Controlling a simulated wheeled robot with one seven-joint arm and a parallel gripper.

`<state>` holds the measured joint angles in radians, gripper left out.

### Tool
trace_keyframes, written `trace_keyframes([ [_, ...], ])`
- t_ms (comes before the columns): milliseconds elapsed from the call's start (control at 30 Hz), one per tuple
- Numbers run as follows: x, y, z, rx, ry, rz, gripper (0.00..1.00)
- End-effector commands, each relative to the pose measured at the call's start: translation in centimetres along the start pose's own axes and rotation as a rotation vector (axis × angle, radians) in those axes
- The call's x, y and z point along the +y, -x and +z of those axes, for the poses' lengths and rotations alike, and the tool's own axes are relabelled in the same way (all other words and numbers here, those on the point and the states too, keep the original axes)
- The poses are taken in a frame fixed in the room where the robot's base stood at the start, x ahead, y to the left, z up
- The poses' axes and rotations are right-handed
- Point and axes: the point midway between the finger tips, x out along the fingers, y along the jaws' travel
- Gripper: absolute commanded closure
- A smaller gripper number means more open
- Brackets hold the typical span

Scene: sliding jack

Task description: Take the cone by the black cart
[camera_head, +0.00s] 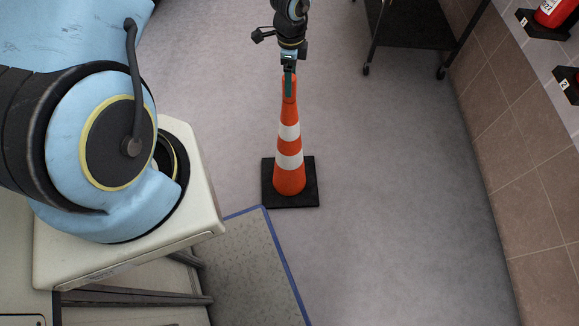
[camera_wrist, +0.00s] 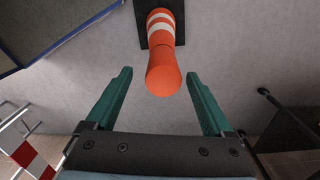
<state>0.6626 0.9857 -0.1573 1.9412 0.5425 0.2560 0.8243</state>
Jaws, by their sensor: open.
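The orange cone (camera_head: 289,176) with white bands stands upright on its black square base (camera_head: 308,193) on the grey floor, in the middle of the head view. My gripper (camera_head: 289,88) is at the cone's top and overlaps it there. In the wrist view the cone's rounded tip (camera_wrist: 163,77) lies between and just beyond my open green fingers (camera_wrist: 160,85), with a gap on both sides. The fingers hold nothing. The black cart (camera_head: 412,22) stands at the back right, partly cut off by the frame.
A tiled wall (camera_head: 520,150) runs along the right, with a red extinguisher (camera_head: 557,12) at top right. A blue-edged grey platform (camera_head: 250,265) lies in front left of the cone. A red-and-white striped barrier (camera_wrist: 32,160) shows at lower left in the wrist view. Floor right of the cone is clear.

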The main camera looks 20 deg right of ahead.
Motion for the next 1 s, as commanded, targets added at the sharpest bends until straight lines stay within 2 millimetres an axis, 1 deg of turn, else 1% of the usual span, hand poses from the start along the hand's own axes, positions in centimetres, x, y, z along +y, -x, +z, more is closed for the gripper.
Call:
trace_keyframes([
  [133, -0.1, -1.2, 0.2, -0.001, 0.000, 0.002, 0.14],
  [300, -0.3, -3.5, 0.4, -0.001, 0.000, 0.004, 0.14],
  [400, -0.4, -4.4, 0.4, 0.000, 0.001, 0.001, 0.14],
  [533, -0.4, -5.0, 0.4, 0.000, 0.001, 0.000, 0.14],
  [733, -0.4, -5.0, 0.4, 0.000, 0.002, 0.000, 0.14],
  [1000, -0.4, -5.0, 0.4, 0.000, 0.002, 0.000, 0.44],
])
